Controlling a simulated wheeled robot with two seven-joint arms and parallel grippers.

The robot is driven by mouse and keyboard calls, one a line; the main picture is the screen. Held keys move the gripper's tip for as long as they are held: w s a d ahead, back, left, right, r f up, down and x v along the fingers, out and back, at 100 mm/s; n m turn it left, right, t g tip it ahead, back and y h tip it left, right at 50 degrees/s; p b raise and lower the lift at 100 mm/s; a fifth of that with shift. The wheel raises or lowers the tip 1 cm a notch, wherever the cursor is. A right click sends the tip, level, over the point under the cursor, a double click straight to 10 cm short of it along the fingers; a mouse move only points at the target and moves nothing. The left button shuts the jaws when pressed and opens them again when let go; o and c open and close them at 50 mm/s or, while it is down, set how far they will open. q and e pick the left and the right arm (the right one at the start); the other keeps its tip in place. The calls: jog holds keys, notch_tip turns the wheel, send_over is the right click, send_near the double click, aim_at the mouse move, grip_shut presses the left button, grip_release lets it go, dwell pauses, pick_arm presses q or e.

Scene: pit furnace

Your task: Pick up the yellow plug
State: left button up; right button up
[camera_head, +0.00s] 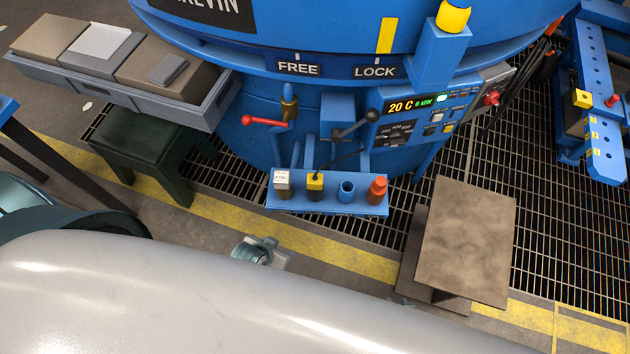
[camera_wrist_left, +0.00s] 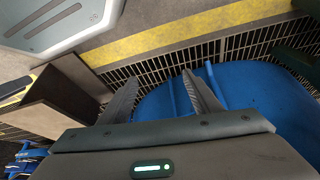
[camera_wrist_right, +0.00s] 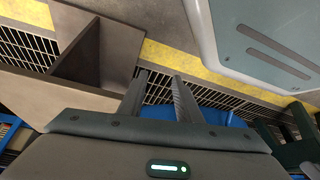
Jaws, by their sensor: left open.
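The yellow plug (camera_head: 315,183) stands upright on a small blue shelf (camera_head: 345,208) at the front of the blue furnace in the head view. A thin black line, like a cable, runs from its top up to the right. It stands between a white-topped block (camera_head: 282,182) and a blue hollow cylinder (camera_head: 346,190). My left gripper (camera_wrist_left: 160,80) is open and empty in the left wrist view. My right gripper (camera_wrist_right: 160,77) has its fingers apart with nothing between them in the right wrist view. I cannot make out either gripper clearly in the head view, and neither wrist view shows the plug.
A red-topped cylinder (camera_head: 377,189) stands at the shelf's right end. A red-handled valve (camera_head: 265,122) and a dark lever (camera_head: 358,128) are above the shelf. A brown stand (camera_head: 468,240) is at the right. A grey tray (camera_head: 90,85) with blocks is at the left.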

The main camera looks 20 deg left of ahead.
pick_arm(q)
jog(key=w+d+r+m+g+h, duration=0.1)
jog(key=w+d+r+m+h, duration=0.1)
jog(key=w+d+r+m, duration=0.8)
jog(key=w+d+r+m+h, duration=0.2)
jog(key=w+d+r+m, duration=0.5)
jog(key=r, duration=0.5)
jog(key=w+a+r+m+g+y+b, duration=0.1)
jog(key=a+r+m+g+y, duration=0.2)
jog(key=a+r+m+y, duration=0.2)
jog(key=a+r+m, duration=0.3)
jog(key=a+m, duration=0.3)
jog(key=m, duration=0.3)
jog(key=shift+w+a+r+g, duration=0.25)
jog(key=shift+w+a+g, duration=0.05)
jog(key=shift+w+g, duration=0.1)
pick_arm(e)
jog(key=shift+s+d+f+g, duration=0.25)
jog(key=shift+s+d, duration=0.2)
jog(key=shift+d, duration=0.1)
jog(key=shift+s+d+f+g, duration=0.25)
jog(key=shift+s+d, duration=0.15)
jog(key=shift+d, duration=0.15)
jog(key=shift+a, duration=0.2)
